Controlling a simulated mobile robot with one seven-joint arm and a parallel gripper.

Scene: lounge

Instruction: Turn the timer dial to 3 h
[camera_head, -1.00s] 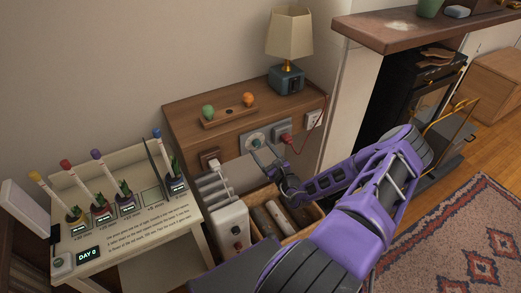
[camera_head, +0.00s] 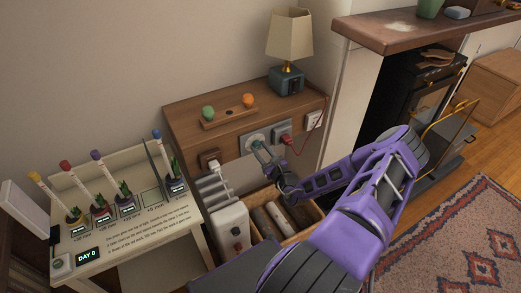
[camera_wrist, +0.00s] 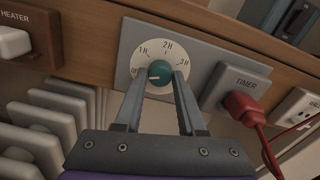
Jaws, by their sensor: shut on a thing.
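The timer dial is a teal knob (camera_wrist: 161,73) on a round cream face (camera_wrist: 166,48) marked 0, 1H, 2H and 3H. The face sits on a grey plate (camera_wrist: 205,62) that also carries a socket labelled TIMER. A pale mark on the knob points left, close to the 0. My gripper (camera_wrist: 159,78) is shut on the knob, one finger at each side. In the head view, my gripper (camera_head: 262,150) reaches the grey timer plate (camera_head: 247,139) on the front of the wooden console. The fingers cover part of the lower face.
A red plug (camera_wrist: 243,106) with a red cord sits just right of the dial. A white plug (camera_wrist: 14,42) is at the left, above a white ribbed heater (camera_wrist: 45,125). An open drawer (camera_head: 315,212) lies below my arm. A lamp (camera_head: 289,52) stands on the console.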

